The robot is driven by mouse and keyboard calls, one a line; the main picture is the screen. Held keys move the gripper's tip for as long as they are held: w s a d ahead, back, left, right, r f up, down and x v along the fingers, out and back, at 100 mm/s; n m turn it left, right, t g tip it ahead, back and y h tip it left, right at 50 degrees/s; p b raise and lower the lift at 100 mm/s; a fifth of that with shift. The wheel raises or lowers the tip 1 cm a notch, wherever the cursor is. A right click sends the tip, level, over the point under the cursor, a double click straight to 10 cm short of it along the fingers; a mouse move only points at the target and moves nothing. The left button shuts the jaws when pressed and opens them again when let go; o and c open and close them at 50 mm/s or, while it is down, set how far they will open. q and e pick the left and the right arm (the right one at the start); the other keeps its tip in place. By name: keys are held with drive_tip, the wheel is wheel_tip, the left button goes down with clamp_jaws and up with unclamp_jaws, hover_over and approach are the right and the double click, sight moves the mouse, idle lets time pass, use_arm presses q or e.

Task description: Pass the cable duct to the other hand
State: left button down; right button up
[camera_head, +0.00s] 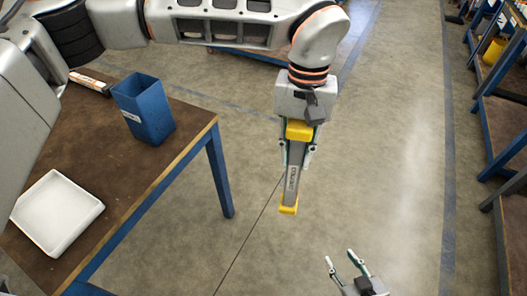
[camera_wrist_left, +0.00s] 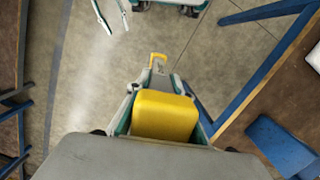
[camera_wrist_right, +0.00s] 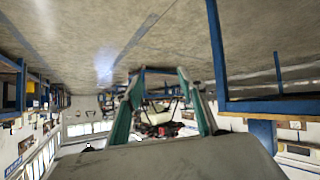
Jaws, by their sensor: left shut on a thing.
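The cable duct (camera_head: 292,186) is a grey bar with a yellow block at each end and dark lettering on its side. It hangs end-down in the air right of the table. My left gripper (camera_head: 297,158) is shut on it, below its upper yellow block. In the left wrist view the near yellow block (camera_wrist_left: 165,114) hides much of the bar and its grip. My right gripper (camera_head: 345,268) is open and empty at the bottom of the head view, below and right of the duct's lower end, apart from it. Its spread fingers also show in the right wrist view (camera_wrist_right: 157,95).
A brown table (camera_head: 140,190) with blue legs stands at left. On it are a blue bin (camera_head: 145,110), a white tray (camera_head: 58,212) and a small orange-white item (camera_head: 90,84). Blue-framed shelving (camera_head: 497,95) stands at far right. The floor between is clear.

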sight(293, 173)
drive_tip(key=shift+o, duration=0.2)
drive_tip(key=w+r+n+t+y, duration=0.3)
drive_tip(key=w+r+n, duration=0.4)
drive_tip(key=r+n, duration=0.25)
drive_tip(key=w+r+n+t+y, duration=0.35)
drive_tip(key=w+r+n, duration=0.4)
drive_tip(key=r, duration=0.35)
drive_tip(key=s+a+r+n+g+y, duration=0.25)
drive_tip(key=r+n+g+y, duration=0.35)
drive_tip(key=n, duration=1)
drive_tip(key=s+a+r+n+g+y, duration=0.1)
drive_tip(key=s+r+n+g+y, duration=0.3)
drive_tip(key=n+g, duration=0.8)
use_arm(q)
drive_tip(key=d, duration=0.3)
drive_tip(key=shift+r, duration=0.3)
use_arm(e)
drive_tip(key=w+a+n+t+h, duration=0.1)
drive_tip(key=w+a+n+t, duration=0.1)
drive_tip(key=a, duration=0.9)
drive_tip(key=shift+w+r+n+t, duration=0.25)
drive_tip(key=shift+w+n+t, duration=0.05)
drive_tip(key=shift+n+t, duration=0.3)
